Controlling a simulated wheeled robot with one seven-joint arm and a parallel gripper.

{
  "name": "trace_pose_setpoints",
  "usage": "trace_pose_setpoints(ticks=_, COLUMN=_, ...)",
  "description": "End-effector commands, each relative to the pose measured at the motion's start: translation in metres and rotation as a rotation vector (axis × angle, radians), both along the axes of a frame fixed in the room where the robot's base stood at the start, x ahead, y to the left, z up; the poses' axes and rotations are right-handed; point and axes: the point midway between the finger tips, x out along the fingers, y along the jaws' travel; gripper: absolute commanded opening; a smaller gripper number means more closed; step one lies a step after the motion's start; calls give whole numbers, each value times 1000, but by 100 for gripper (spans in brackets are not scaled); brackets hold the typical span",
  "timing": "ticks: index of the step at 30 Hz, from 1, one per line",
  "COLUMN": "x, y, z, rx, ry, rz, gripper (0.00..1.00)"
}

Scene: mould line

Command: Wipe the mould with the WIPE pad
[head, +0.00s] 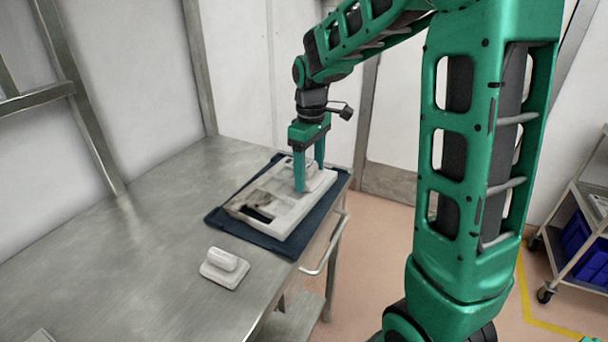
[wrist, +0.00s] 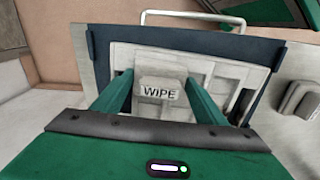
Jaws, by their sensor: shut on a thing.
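The mould (head: 287,217) is a pale tray with recesses, lying on a dark blue mat (head: 270,244) on the steel table. Dark smudges and a dark patch show in its near left part. My gripper (head: 309,176) points down over the mould's far right part. In the wrist view my gripper (wrist: 158,97) is shut on the WIPE pad (wrist: 160,84), a pale block with a label reading WIPE, held between the two green fingers. The pad is at or just above the mould; contact is hard to tell. The mould also shows behind it in the wrist view (wrist: 232,70).
A second pale pad with a raised grip (head: 224,266) sits on the table (head: 150,255) near the mat; its label is unreadable. The table's left part is mostly clear. A wall stands behind. A rail (head: 328,245) runs along the table's right edge. A cart with blue bins (head: 580,240) stands right.

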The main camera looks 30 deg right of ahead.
Motion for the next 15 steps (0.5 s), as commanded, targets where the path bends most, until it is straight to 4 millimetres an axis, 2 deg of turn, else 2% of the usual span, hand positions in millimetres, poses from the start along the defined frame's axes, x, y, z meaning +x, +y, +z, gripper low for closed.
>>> trace_pose_setpoints(ticks=5, x=4, y=-7, z=0, rx=-1, ry=1, rz=0, gripper=48)
trace_pose_setpoints(ticks=15, x=15, y=0, z=2, rx=0, ry=0, rz=1, gripper=48)
